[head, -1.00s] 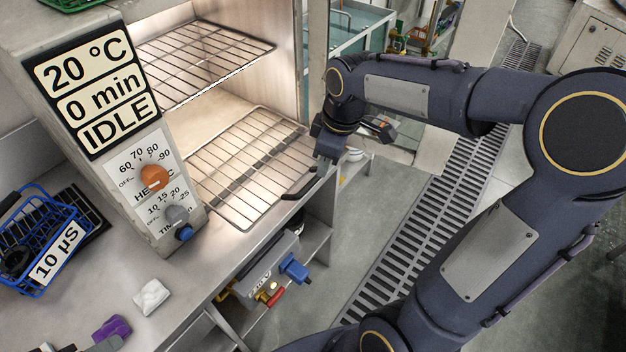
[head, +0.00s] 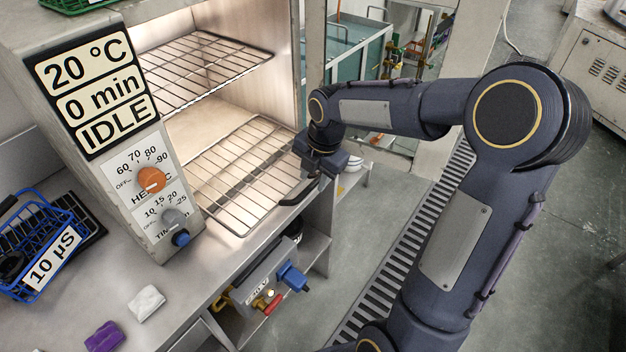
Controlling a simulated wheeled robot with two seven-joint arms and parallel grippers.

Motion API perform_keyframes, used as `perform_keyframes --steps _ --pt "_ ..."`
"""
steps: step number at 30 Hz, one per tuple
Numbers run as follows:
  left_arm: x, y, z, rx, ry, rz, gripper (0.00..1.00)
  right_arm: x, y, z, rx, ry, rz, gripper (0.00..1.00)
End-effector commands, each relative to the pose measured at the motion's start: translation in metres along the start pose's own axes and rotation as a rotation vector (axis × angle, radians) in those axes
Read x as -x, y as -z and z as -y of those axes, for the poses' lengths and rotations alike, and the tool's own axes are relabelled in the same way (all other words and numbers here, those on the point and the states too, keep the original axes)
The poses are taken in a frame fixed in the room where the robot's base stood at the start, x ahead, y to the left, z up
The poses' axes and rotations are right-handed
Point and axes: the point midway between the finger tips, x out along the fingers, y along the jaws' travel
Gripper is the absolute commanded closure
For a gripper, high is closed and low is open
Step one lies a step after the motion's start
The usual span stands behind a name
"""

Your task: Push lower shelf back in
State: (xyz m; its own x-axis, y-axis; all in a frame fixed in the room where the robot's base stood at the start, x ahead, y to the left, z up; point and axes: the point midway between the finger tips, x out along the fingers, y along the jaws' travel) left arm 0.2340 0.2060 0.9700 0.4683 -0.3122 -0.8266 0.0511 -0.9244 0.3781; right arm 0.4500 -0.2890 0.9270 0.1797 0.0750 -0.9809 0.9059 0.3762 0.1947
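The lower shelf (head: 232,178) is a wire rack in the open, lit cabinet. The upper shelf (head: 205,68) sits inside the cabinet above. My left gripper is not in view.
The control panel (head: 120,130) reads 20 °C, 0 min, IDLE. A blue-plugged box (head: 262,285) sits below. Floor right of the cabinet is open.

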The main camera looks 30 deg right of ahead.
Motion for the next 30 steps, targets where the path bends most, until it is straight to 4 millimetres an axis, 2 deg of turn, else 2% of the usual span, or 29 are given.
perform_keyframes --steps 4,13,21,30 --pt "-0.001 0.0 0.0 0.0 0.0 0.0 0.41 -0.014 0.0 0.001 0.0 0.002 0.0 0.64" --pt "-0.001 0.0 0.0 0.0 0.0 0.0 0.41 -0.016 0.0 0.0 -0.001 0.0 0.001 0.64" --pt "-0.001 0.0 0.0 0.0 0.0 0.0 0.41 -0.016 0.0 0.0 -0.001 0.0 0.001 0.98" --pt "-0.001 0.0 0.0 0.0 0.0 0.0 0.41 -0.016 0.0 -0.001 -0.001 -0.001 0.0 1.0"
